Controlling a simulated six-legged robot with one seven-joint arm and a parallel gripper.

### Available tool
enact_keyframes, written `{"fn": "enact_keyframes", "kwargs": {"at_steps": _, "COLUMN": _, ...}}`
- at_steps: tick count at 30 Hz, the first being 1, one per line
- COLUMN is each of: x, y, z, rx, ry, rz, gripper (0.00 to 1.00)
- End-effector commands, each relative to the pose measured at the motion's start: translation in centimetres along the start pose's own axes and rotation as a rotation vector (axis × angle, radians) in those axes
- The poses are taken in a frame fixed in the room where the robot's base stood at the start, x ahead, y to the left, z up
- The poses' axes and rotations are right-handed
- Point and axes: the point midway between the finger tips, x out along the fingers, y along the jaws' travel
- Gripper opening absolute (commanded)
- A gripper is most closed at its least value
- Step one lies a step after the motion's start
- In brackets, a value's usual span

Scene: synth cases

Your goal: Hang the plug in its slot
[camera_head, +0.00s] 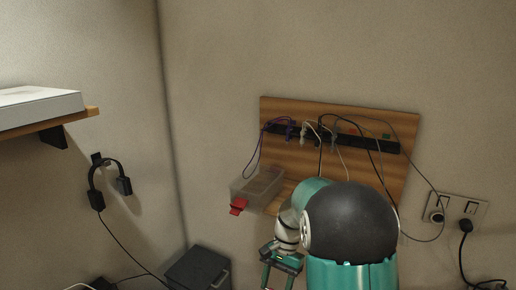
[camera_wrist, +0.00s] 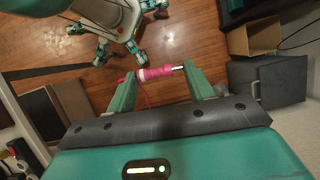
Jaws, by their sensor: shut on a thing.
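In the wrist view my gripper (camera_wrist: 160,71) has its two green fingers on either side of a pink plug (camera_wrist: 155,72) with a pale band and a metal tip. The plug lies crosswise between the fingertips, and a thin red cable runs down from it. In the head view my gripper (camera_head: 281,268) is low in front of the wall, left of my arm's dark joint; the plug cannot be made out there. A black slotted rack (camera_head: 358,142) on a wooden board (camera_head: 395,120) holds several hanging cables. Which slot is the plug's own cannot be told.
A clear bin (camera_head: 262,186) with a red clip (camera_head: 238,206) is at the board's lower left. Wall sockets (camera_head: 455,208) with plugged cords are at right. Headphones (camera_head: 108,178) hang at left below a shelf (camera_head: 50,121). A dark box (camera_head: 198,268) stands below.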

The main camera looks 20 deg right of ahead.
Motion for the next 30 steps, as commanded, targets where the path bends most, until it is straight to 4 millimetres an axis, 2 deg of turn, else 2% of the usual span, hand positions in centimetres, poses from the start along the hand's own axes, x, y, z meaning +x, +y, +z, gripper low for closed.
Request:
{"fn": "enact_keyframes", "kwargs": {"at_steps": 1, "x": 2.0, "y": -1.8, "z": -0.3, "rx": -0.093, "ry": -0.006, "rz": 0.043, "gripper": 0.31}}
{"fn": "enact_keyframes", "kwargs": {"at_steps": 6, "x": 7.1, "y": -6.6, "z": -1.5, "rx": -0.381, "ry": -0.004, "rz": 0.16, "gripper": 0.31}}
{"fn": "enact_keyframes", "kwargs": {"at_steps": 12, "x": 11.2, "y": -10.5, "z": -2.5, "rx": -0.62, "ry": -0.002, "rz": 0.258, "gripper": 0.31}}
{"fn": "enact_keyframes", "kwargs": {"at_steps": 22, "x": 15.7, "y": -14.9, "z": -3.5, "rx": -0.879, "ry": 0.0, "rz": 0.365, "gripper": 0.31}}
{"fn": "enact_keyframes", "kwargs": {"at_steps": 30, "x": 15.7, "y": -14.5, "z": -3.4, "rx": -0.865, "ry": -0.008, "rz": 0.367, "gripper": 0.31}}
